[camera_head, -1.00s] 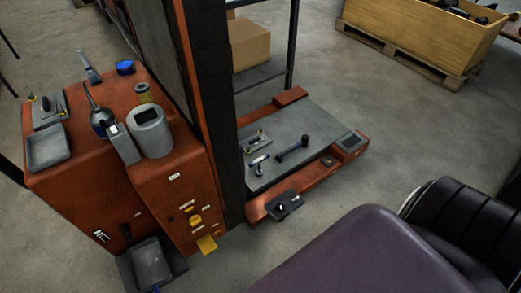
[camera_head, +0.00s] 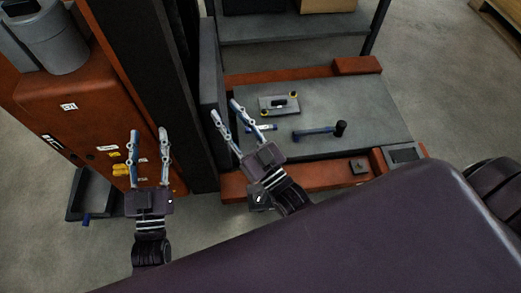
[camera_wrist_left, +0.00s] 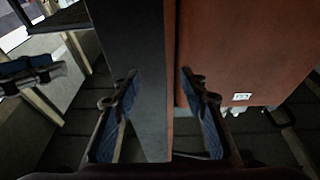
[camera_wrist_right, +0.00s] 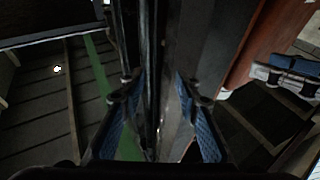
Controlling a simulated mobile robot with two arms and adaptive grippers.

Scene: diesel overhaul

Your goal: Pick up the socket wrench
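A blue-handled tool with a dark upright cylindrical head (camera_head: 320,131) lies on the grey platform in the head view. A smaller pale and blue tool (camera_head: 262,127) lies left of it, close to my right gripper's finger. I cannot tell for sure which one is the socket wrench. My right gripper (camera_head: 225,108) is open and empty at the platform's left edge. My left gripper (camera_head: 149,131) is open and empty in front of the orange cabinet. Both wrist views show spread fingers with nothing between them, and neither clearly shows the tools.
A dark upright post (camera_head: 147,75) stands beside the orange cabinet (camera_head: 85,115), left of the platform (camera_head: 365,105). A grey plate with yellow-tipped parts (camera_head: 279,104) lies at the back of the platform. A small dark block (camera_head: 359,166) sits on its orange front edge.

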